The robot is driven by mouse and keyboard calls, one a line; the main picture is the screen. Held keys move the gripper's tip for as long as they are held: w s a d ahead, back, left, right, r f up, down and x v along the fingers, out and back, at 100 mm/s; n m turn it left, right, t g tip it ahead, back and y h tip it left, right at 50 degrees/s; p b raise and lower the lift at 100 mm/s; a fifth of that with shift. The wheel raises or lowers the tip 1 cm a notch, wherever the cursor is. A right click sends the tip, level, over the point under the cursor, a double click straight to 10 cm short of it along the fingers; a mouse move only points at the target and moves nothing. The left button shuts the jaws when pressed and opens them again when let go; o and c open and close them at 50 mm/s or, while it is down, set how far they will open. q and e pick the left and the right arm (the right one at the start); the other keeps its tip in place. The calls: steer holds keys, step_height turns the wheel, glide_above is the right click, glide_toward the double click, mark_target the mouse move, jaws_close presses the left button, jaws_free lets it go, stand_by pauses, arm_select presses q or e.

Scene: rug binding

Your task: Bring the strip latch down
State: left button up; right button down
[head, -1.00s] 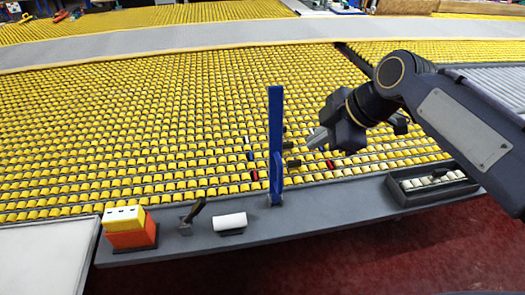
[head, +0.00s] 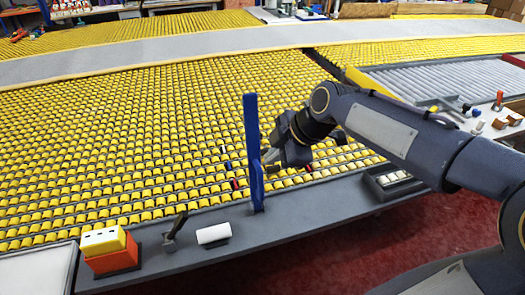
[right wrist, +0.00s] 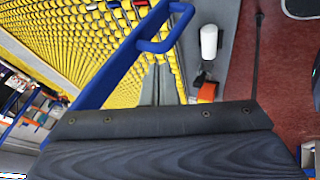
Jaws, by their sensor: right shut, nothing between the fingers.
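The strip latch appears to be the tall blue bar (head: 252,150), which stands upright at the edge of the roller table. In the right wrist view the blue bar (right wrist: 108,72) runs diagonally and has a loop-shaped handle. My right gripper (head: 268,158) is shut and empty, just right of the bar at about mid-height. My left gripper is not in view.
On the grey ledge (head: 300,212) left of the bar stand a white roll (head: 214,233), a small dark lever (head: 175,230) and an orange and yellow block (head: 108,250). A dark tray (head: 393,183) lies to the right. Yellow rollers (head: 110,140) fill the table behind.

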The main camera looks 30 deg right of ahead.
mark_target(254, 159)
steer(key=w, duration=0.1)
steer(key=w+f, duration=0.1)
steer(key=w, duration=0.1)
steer(key=w+f+p, duration=0.1)
steer(key=shift+w+d+f, duration=0.1)
steer(key=shift+w+f, duration=0.1)
steer(key=shift+w+d+f, duration=0.1)
steer(key=shift+w, duration=0.3)
